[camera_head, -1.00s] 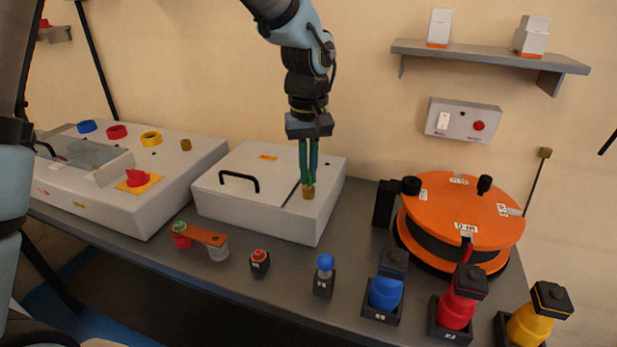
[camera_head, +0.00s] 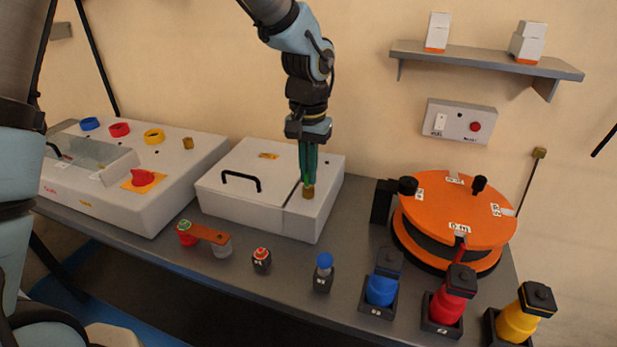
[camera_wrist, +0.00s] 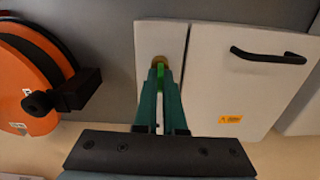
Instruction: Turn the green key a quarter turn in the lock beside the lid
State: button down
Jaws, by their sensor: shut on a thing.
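The green key (camera_wrist: 161,86) stands in the brass lock (camera_wrist: 159,62), on the narrow panel beside the lid. My gripper (camera_wrist: 160,80) is shut on the key, its two teal fingers on either side of it. In the head view my gripper (camera_head: 308,178) points straight down over the brass lock (camera_head: 308,191), and the fingers hide most of the key. The lid (camera_head: 243,181) of the white box is down and has a black handle (camera_head: 241,180). How far the key is turned I cannot tell.
An orange round turntable (camera_head: 458,212) stands to the right, with a black block (camera_head: 384,203) at its left. A white machine (camera_head: 150,195) with a red knob stands left. Several coloured items line the table's front edge. A shelf (camera_head: 490,60) hangs behind.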

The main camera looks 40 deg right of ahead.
jog(key=c, duration=1.4)
grip_release()
jog(key=shift+m, duration=0.5)
jog(key=o, duration=0.5)
jog(key=shift+r, duration=0.1)
notch_tip(320, 180, up, 11)
jog(key=b, duration=0.3)
jog(key=w+a+f+n, duration=0.3)
jog(key=w+a, duration=0.3)
jog(key=a, duration=0.5)
jog(key=w+a+f+n, duration=0.3)
jog(key=w+a, duration=0.3)
jog(key=a, duration=0.5)
jog(key=s+a+f+n, duration=0.1)
jog(key=a+n, duration=0.1)
jog(key=a, duration=0.4)
jog(key=s+a+f+n+t, duration=0.1)
jog(key=a+n, duration=0.1)
jog(key=a, duration=0.4)
jog(key=s+a+f+n, duration=0.1)
jog(key=a+f, duration=0.1)
jog(key=a, duration=0.5)
jog(key=shift+n+t, duration=0.3)
jog(key=shift+n, duration=0.1)
